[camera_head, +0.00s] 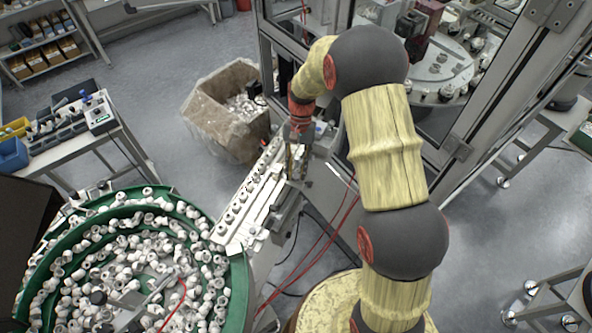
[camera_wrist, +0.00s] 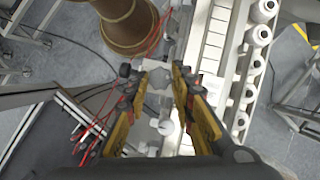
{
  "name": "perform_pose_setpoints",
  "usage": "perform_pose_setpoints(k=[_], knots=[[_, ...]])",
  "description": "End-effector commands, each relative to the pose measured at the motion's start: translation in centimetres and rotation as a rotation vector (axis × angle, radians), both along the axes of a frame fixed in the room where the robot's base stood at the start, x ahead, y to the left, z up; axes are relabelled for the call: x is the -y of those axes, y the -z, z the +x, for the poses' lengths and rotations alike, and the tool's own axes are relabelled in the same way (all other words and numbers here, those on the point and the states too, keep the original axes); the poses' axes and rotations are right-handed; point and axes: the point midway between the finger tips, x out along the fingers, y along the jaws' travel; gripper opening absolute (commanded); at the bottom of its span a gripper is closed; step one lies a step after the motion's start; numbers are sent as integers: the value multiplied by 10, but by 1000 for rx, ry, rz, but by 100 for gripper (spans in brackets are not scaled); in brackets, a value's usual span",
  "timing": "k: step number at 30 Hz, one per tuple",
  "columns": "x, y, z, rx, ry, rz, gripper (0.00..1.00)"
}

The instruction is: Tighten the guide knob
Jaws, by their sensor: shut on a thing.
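My gripper (camera_head: 297,165) points down at the feed rail in the head view. In the wrist view its two yellow-and-black fingers (camera_wrist: 158,76) stand on either side of a small pale grey piece (camera_wrist: 158,82), which I take to be the guide knob. The fingers are shut on it. In the head view the knob is hidden by the gripper. I cannot tell from these views how far the knob is turned.
The feed rail (camera_head: 234,214) carries a row of white caps and runs from the green bowl feeder (camera_head: 240,290), full of caps. A bin (camera_head: 205,115) stands behind it. The machine frame (camera_head: 268,60) is close to my arm. Red cables (camera_head: 325,235) hang beside the rail.

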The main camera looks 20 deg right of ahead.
Motion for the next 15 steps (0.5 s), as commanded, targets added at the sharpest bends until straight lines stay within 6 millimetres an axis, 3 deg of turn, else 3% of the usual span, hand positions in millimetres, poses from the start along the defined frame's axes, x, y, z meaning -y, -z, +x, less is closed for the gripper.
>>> perform_pose_setpoints(k=[15], knots=[[0,1,-1,-1,62,0,0]])
